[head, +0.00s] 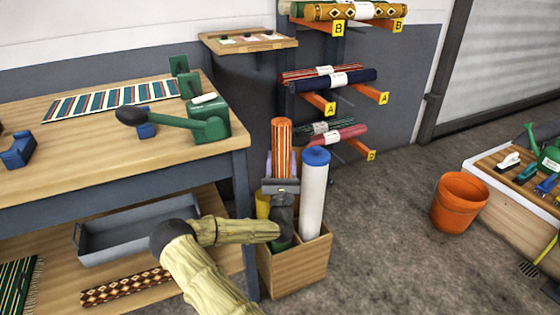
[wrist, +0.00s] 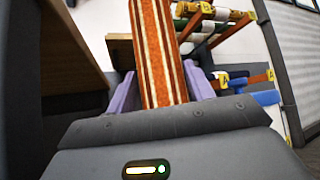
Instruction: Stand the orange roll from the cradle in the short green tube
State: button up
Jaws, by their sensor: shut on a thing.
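The orange roll (head: 281,145), striped with cream and dark red, stands about upright over the wooden box beside the bench. My gripper (head: 281,185) is shut on it; in the wrist view the purple jaw pads (wrist: 123,98) sit on either side of the striped roll (wrist: 160,55). Its lower end is hidden behind my gripper and wrist. A dark green piece (head: 284,242), apparently the short green tube, shows low in the box, mostly covered by my wrist. I cannot tell whether the roll is inside it. Two blue cradle blocks (head: 18,151) on the bench are empty.
The wooden box (head: 296,268) also holds a tall white roll with a blue end (head: 314,195), close right of my gripper, and a yellow tube (head: 263,205) at left. The bench (head: 100,172) is close left. An orange bucket (head: 459,203) stands on open floor at right.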

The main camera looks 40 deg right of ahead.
notch_tip(320, 180, down, 8)
jog(key=b, duration=0.6)
jog(key=shift+w+b, duration=0.15)
jog(key=shift+b, duration=0.2)
jog(key=shift+a, duration=0.1)
jog(key=o, duration=1.4)
jog(key=shift+f, duration=0.1)
jog(key=p+v, duration=0.3)
jog(key=v, duration=1.4)
jog(key=shift+a, duration=0.1)
